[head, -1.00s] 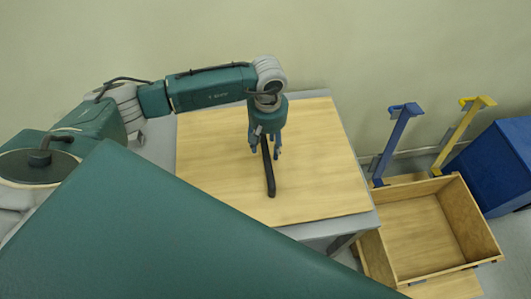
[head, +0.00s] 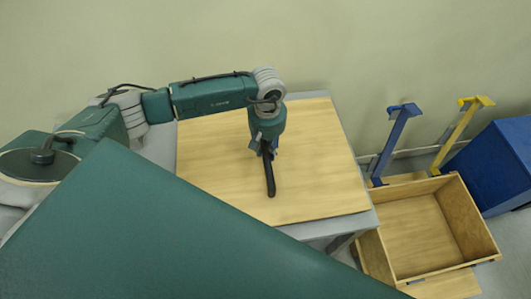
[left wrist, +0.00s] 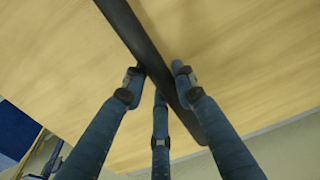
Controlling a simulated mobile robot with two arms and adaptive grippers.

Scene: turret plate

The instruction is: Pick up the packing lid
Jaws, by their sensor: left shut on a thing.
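The packing lid (head: 215,170) is a large flat light-wood board lying on a grey table (head: 335,101). A long black bar-shaped handle (head: 270,180) stands along its middle. My left gripper (head: 264,152) points down over the lid and is shut on the handle. In the left wrist view, the blue fingers of my left gripper (left wrist: 158,80) close in on both sides of the black handle (left wrist: 138,35), with the wooden lid (left wrist: 230,50) beneath. The near left part of the table is hidden behind my own green body part. My right gripper is out of view.
An open wooden crate (head: 465,215) stands on the right, empty inside. Behind it rise a blue bracket post (head: 393,145) and a yellow one (head: 460,132). A blue box (head: 495,165) is at the far right. A plain wall runs behind the table.

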